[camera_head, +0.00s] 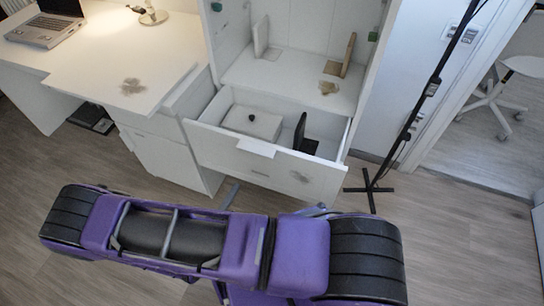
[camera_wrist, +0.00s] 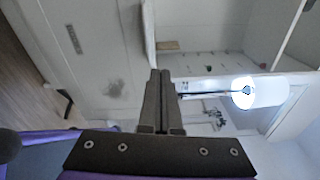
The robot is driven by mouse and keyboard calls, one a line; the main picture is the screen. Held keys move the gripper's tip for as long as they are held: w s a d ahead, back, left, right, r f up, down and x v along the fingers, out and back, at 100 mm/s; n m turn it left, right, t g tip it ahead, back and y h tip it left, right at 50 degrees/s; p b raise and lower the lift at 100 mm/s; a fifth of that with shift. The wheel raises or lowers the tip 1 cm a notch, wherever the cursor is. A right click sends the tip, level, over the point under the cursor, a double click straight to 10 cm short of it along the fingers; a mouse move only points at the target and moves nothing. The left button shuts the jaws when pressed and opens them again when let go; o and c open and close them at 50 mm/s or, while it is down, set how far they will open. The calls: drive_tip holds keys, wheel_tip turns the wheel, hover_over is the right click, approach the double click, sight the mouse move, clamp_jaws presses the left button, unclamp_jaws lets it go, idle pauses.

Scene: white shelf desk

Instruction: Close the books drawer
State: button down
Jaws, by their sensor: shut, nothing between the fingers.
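The open drawer (camera_head: 225,151) is a white drawer low in the white cabinet. It is pulled well out, with a white pull tab on its front's top edge. Inside it lie a white box (camera_head: 252,124) with a small dark thing on top and an upright black thing (camera_head: 300,133). My gripper (camera_wrist: 160,73) shows in the wrist view, its two dark fingers side by side and shut with nothing between them. White furniture fronts lie around the fingers there; I cannot tell whether they touch. I cannot make out the gripper in the head view.
A shelf (camera_head: 290,75) above the drawer holds two upright pieces like bookends. A white desk (camera_head: 120,55) with a laptop (camera_head: 45,28) and lamp (camera_head: 150,15) stands left. A black stand (camera_head: 372,187) stands on the floor to the right.

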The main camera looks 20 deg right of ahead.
drive_tip(key=w+d+f+n+y, duration=0.1)
drive_tip(key=w+d+f+n, duration=0.1)
drive_tip(key=w+d, duration=0.7)
drive_tip(key=shift+d+f+n+t, duration=0.3)
drive_tip(key=shift+d+f+t, duration=0.1)
drive_tip(key=shift+d, duration=0.1)
drive_tip(key=shift+w+d, duration=0.1)
drive_tip(key=shift+w, duration=0.1)
